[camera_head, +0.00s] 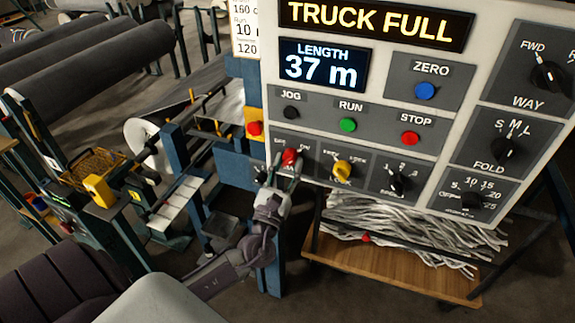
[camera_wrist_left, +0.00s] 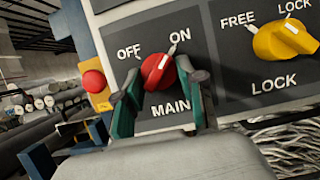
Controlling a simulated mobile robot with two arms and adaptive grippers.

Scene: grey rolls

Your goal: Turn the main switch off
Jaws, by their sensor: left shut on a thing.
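The main switch is a red rotary knob (camera_head: 289,157) low on the left of the control panel. In the left wrist view the red knob (camera_wrist_left: 158,72) sits above the word MAIN, between the labels OFF and ON. Its white pointer is toward ON. My left gripper (camera_head: 286,172) has come up to it from below. In the left wrist view my left gripper (camera_wrist_left: 160,93) has one green-padded finger on each side of the knob and is shut on it. My right gripper is not in view.
The yellow LOCK knob (camera_head: 342,168) is just right of the main switch, its pointer toward LOCK. A red button on a yellow box (camera_head: 255,128) is to the left. JOG, RUN and STOP (camera_head: 410,138) buttons are above. The display (camera_head: 322,66) reads 37 m.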

